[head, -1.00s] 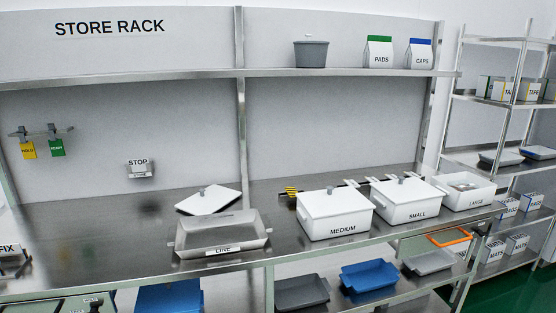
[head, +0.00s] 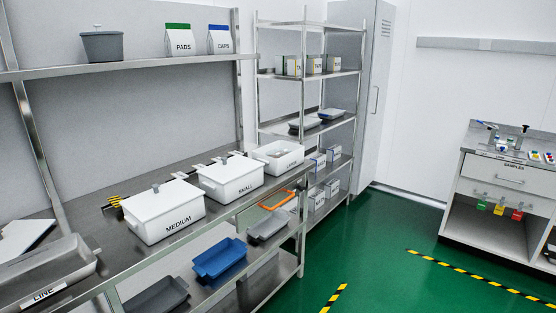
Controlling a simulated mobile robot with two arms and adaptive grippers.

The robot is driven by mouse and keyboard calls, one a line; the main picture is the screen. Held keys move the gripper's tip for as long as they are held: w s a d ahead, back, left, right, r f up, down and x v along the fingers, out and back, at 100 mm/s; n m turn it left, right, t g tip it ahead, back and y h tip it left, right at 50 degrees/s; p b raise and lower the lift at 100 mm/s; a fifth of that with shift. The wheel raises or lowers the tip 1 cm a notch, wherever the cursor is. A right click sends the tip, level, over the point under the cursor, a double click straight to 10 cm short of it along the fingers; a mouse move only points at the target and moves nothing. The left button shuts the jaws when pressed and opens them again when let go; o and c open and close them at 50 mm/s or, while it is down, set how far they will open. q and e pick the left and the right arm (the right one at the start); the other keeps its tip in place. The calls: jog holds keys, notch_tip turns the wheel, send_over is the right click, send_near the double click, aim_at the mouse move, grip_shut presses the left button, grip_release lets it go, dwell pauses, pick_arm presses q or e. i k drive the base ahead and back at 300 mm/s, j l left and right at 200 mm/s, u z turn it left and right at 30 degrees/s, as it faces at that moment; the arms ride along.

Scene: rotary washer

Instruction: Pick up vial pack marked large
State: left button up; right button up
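The white bin marked LARGE (head: 278,158) stands at the far right end of the store rack's steel worktop. Its top looks open, and a small pale item lies inside, too small to make out. I cannot tell whether that item is a vial pack. The white bin marked SMALL (head: 231,181) stands to its left with a lid on. The lidded white bin marked MEDIUM (head: 163,214) is nearer to me. Neither of my grippers shows in the head view.
A grey tray marked LINE (head: 45,277) sits at the near left of the worktop. Blue (head: 219,258) and grey trays fill the shelf below. A tall wire shelf (head: 304,75) stands beyond the rack. Green floor (head: 375,240) is open on the right, before a SAMPLES bench (head: 500,165).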

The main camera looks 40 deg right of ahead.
aim_at(278, 152)
jog(key=i+l+u, duration=0.1)
jog(key=l, duration=0.3)
jog(key=i+l, duration=0.15)
jog(key=l, duration=0.3)
jog(key=i+l+u, duration=0.15)
jog(key=l, duration=0.3)
jog(key=l+u, duration=0.1)
jog(key=l, duration=0.3)
